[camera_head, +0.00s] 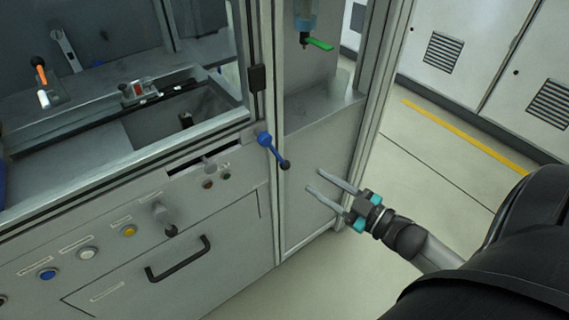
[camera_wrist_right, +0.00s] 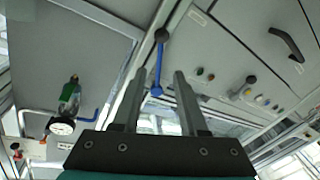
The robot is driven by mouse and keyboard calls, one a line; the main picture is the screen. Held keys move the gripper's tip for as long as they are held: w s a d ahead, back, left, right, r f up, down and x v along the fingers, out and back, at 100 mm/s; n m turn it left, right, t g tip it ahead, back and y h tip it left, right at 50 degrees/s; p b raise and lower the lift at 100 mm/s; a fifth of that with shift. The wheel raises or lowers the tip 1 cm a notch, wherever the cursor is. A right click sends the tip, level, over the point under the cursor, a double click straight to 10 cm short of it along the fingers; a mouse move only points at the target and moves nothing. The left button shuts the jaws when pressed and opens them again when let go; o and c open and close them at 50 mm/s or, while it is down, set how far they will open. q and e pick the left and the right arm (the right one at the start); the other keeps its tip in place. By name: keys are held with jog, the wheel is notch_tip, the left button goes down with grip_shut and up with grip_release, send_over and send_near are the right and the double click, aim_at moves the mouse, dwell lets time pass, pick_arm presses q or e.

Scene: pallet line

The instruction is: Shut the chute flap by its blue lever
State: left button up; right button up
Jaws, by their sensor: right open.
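The blue lever (camera_head: 273,149) is on the machine front, right of a dark slot (camera_head: 203,157). It slants down to the right from its round blue hub to a black knob. I cannot make out the flap itself clearly. My right gripper (camera_head: 314,180) is open and empty, right of the black knob and apart from it, with its fingers pointing toward the machine. In the right wrist view the lever (camera_wrist_right: 159,62) shows between and beyond the two fingers (camera_wrist_right: 158,76), its black knob at the top. My left gripper is not in view.
A black drawer handle (camera_head: 180,260) and several buttons (camera_head: 88,253) are on the front panel. A framed post (camera_head: 372,95) stands behind my right gripper. A green-handled valve (camera_head: 318,44) is above, and a gauge (camera_wrist_right: 61,126) shows in the wrist view. Floor (camera_head: 440,135) is clear at right.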

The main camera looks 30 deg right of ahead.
aim_at(282, 161)
jog(key=b+x, duration=0.2)
jog(key=x, duration=0.7)
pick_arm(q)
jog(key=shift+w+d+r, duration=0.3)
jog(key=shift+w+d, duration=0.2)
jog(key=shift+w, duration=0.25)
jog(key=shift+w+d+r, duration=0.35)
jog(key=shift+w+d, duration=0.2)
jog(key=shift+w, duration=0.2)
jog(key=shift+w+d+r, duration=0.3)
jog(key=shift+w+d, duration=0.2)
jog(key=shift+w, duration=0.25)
pick_arm(e)
jog(key=shift+x, duration=0.9)
grip_shut()
jog(key=shift+a, duration=0.1)
